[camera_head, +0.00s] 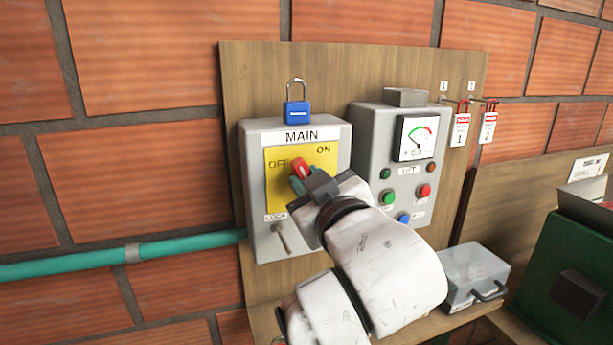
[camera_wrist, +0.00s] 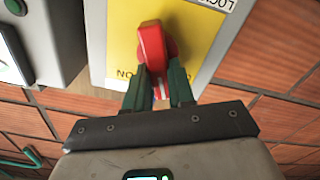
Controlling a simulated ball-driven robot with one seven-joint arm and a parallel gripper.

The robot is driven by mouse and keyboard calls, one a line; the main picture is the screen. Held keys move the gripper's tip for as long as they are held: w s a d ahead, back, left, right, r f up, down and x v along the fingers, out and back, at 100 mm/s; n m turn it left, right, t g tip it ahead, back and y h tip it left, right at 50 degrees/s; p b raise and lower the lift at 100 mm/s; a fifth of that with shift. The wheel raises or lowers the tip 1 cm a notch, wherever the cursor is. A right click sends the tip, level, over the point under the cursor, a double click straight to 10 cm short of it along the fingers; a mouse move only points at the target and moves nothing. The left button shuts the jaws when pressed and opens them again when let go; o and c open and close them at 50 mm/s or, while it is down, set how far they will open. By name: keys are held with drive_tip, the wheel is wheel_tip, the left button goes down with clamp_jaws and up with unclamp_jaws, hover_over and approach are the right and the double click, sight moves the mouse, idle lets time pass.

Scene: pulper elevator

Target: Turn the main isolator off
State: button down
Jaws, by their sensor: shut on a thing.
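The main isolator is a grey box (camera_head: 253,143) labelled MAIN, with a yellow plate (camera_head: 276,207) marked OFF at left and ON at right. Its red rotary handle (camera_head: 301,168) points up, between the two marks and nearer OFF in the head view. The handle also shows in the wrist view (camera_wrist: 151,48). My gripper (camera_head: 299,178) is at the handle, its green fingers (camera_wrist: 158,88) shut on either side of it. My wrist hides the lower right of the box.
A blue padlock (camera_head: 297,112) stands on top of the box. A grey meter panel (camera_head: 369,131) with buttons is close at the right. Red tags (camera_head: 461,129) hang farther right.

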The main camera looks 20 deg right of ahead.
drive_tip(key=shift+a+f+n+p, duration=0.15)
drive_tip(key=shift+n+p, duration=0.4)
drive_tip(key=shift+n, duration=1.6)
drive_tip(key=shift+a+f+n+p, duration=0.2)
drive_tip(key=shift+n+p, duration=0.4)
drive_tip(key=shift+n, duration=1.5)
drive_tip(key=shift+a+f+n+p, duration=0.15)
drive_tip(key=shift+n+p, duration=0.4)
drive_tip(key=shift+n, duration=1.6)
drive_tip(key=shift+d, duration=0.1)
drive_tip(key=c, duration=1)
unclamp_jaws()
drive_tip(key=shift+o, duration=0.2)
drive_tip(key=s, duration=1.1)
